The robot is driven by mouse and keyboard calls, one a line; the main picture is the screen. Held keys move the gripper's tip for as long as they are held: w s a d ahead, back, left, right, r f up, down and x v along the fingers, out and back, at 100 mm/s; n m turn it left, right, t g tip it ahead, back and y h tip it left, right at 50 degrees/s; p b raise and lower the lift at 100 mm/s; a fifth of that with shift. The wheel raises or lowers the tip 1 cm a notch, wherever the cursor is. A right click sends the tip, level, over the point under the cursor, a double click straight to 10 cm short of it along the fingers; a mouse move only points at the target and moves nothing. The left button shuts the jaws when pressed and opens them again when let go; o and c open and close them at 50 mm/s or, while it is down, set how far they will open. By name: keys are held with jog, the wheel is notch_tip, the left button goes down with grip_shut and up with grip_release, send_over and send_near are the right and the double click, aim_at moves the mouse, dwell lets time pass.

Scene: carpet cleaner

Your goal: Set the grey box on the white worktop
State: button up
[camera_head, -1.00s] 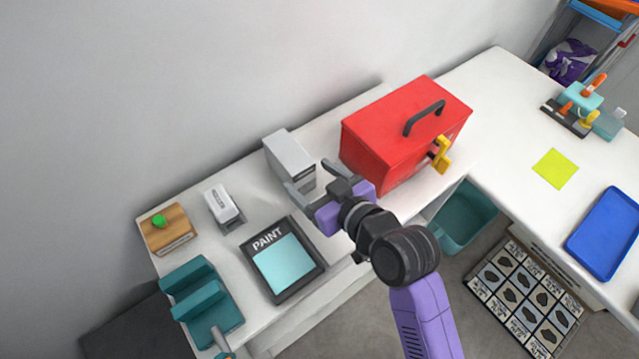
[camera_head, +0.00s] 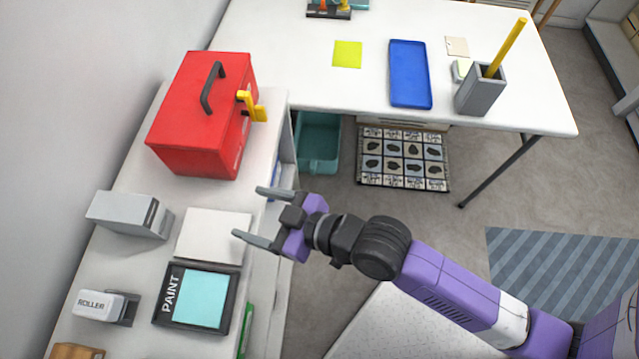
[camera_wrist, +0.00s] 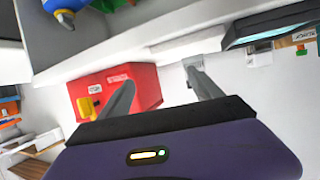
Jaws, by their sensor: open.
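The grey box (camera_head: 130,214) lies on the white counter along the wall, at the left of the head view. It stands between the red toolbox (camera_head: 205,115) and the roller box (camera_head: 105,305). My gripper (camera_head: 251,213) is open and empty, to the right of the grey box and apart from it, near the counter's front edge. In the wrist view the open fingers point toward the red toolbox (camera_wrist: 120,88) and a small grey shape that may be the box. A white worktop (camera_head: 290,60) on legs stands at the top of the head view.
A blue tray (camera_head: 409,75), a yellow note (camera_head: 347,54) and a grey pencil holder (camera_head: 480,92) stand on the worktop. Its front left part is bare. A paint tray (camera_head: 200,299) and a pale square (camera_head: 213,237) lie near the grey box. A teal bin (camera_head: 320,140) stands below.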

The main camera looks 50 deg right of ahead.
jog(key=s+d+r+m+t+h, duration=0.1)
jog(key=s+d+r+h, duration=0.1)
jog(key=s, duration=0.8)
jog(key=s+d+r+m+h, duration=0.2)
jog(key=s+d+r, duration=0.3)
jog(key=s, duration=0.6)
jog(key=shift+d+r+m+t, duration=0.2)
jog(key=shift+d+m+t, duration=0.15)
jog(key=shift+d, duration=0.25)
jog(key=shift+s, duration=0.1)
